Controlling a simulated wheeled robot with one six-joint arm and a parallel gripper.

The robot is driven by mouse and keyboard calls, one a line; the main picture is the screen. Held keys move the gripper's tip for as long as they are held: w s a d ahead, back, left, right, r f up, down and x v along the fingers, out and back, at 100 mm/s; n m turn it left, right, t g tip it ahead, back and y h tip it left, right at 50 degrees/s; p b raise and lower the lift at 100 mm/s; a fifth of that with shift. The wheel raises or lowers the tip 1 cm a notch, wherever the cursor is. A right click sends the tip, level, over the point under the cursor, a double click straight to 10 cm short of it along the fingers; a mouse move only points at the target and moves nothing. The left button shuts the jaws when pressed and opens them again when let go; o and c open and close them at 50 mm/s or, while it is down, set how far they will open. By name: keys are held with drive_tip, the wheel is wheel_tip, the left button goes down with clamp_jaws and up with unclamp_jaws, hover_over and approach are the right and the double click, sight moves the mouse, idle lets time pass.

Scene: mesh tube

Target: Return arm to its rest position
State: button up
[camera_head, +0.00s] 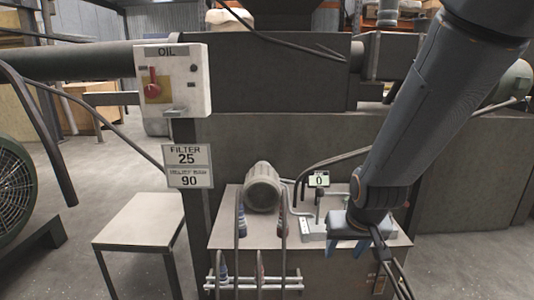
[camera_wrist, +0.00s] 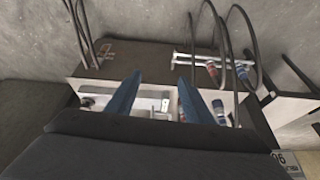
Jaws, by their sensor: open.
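My gripper (camera_head: 348,248) hangs at the lower end of my arm, over the right part of the metal cabinet (camera_head: 340,282) in the head view. Its blue fingers point down and stand apart with nothing between them. In the wrist view my gripper (camera_wrist: 159,80) also shows two spread blue fingers, with the cabinet top and its fittings behind them. I cannot tell how far the fingertips are above the cabinet top. My arm comes down from the upper right and hides part of the machine behind it.
An OIL control box (camera_head: 172,80) with a red handle and a FILTER sign (camera_head: 188,166) stand left. A small table (camera_head: 145,222) is lower left.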

drive_tip(key=s+g, duration=0.2)
drive_tip(key=s, duration=0.6)
drive_tip(key=s+a+r+n+g, duration=0.1)
drive_tip(key=s+a+r+n, duration=0.15)
drive_tip(key=s+a, duration=0.5)
drive_tip(key=s+a+r+n+g, duration=0.15)
drive_tip(key=s+a+n, duration=0.3)
drive_tip(key=a, duration=0.65)
drive_tip(key=s+d+r+m+p, duration=0.1)
drive_tip(key=d+r+m+p, duration=0.5)
drive_tip(key=d+r+p, duration=1.2)
wheel_tip(320, 180, up, 4)
drive_tip(key=p, duration=0.8)
drive_tip(key=shift+s+d+m, duration=0.15)
drive_tip(key=shift+d+m, duration=0.15)
drive_tip(key=shift+d, duration=0.05)
